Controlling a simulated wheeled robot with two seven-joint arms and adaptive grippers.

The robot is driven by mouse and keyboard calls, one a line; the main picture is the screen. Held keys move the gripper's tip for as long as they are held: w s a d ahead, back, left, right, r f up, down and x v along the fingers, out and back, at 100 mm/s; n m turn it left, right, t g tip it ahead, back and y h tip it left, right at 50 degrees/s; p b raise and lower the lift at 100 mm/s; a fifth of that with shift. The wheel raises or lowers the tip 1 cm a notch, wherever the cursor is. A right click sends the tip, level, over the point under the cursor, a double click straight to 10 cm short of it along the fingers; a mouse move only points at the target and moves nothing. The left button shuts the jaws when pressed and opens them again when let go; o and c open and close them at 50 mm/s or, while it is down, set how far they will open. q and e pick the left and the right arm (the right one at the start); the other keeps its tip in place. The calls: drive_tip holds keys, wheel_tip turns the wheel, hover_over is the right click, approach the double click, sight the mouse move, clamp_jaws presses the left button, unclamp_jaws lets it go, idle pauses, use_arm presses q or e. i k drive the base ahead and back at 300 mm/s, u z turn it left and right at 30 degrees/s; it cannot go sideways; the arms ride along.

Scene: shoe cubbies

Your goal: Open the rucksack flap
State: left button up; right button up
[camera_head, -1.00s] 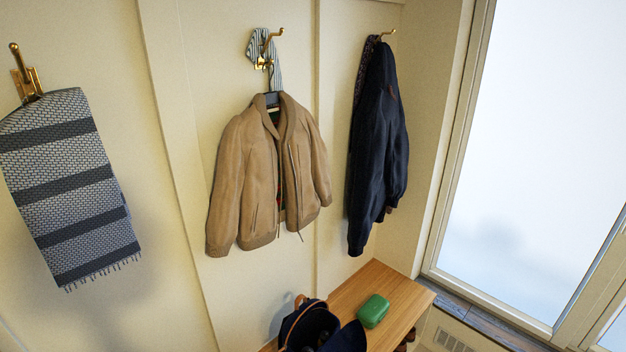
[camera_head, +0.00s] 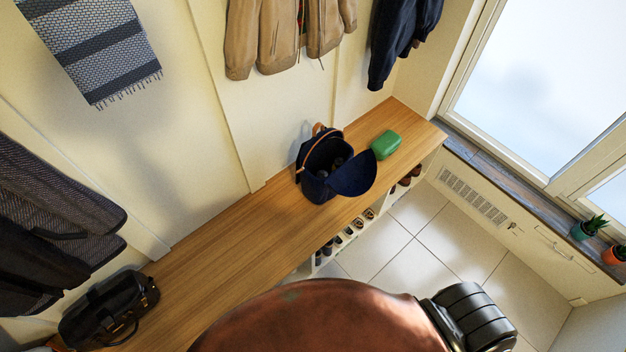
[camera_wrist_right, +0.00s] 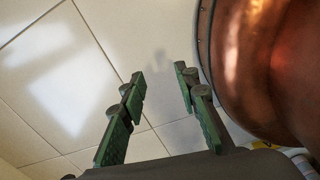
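The dark blue rucksack (camera_head: 312,188) stands on the wooden bench against the wall in the head view. Its flap (camera_head: 354,175) hangs folded out toward the front right, and the dark inside of the bag shows, with some things in it that I cannot make out. A brown carry loop (camera_head: 318,132) sticks up at its back. My right gripper (camera_wrist_right: 157,95) is open and empty in the right wrist view, with its two green-padded fingers apart over pale floor tiles. It is away from the rucksack. My left gripper is not in either view.
A green box (camera_head: 385,145) sits on the bench (camera_head: 215,240) just right of the rucksack. A black bag (camera_head: 108,308) stands at the left end. Shoes (camera_head: 350,231) fill cubbies below. Jackets and a striped scarf (camera_head: 92,45) hang above. Bench left of the rucksack is clear.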

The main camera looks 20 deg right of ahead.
sight(359, 175)
drive_tip(key=u, duration=1.25)
drive_tip(key=k, duration=0.95)
drive_tip(key=z, duration=1.4)
drive_tip(key=i, duration=0.5)
drive_tip(key=u, duration=0.05)
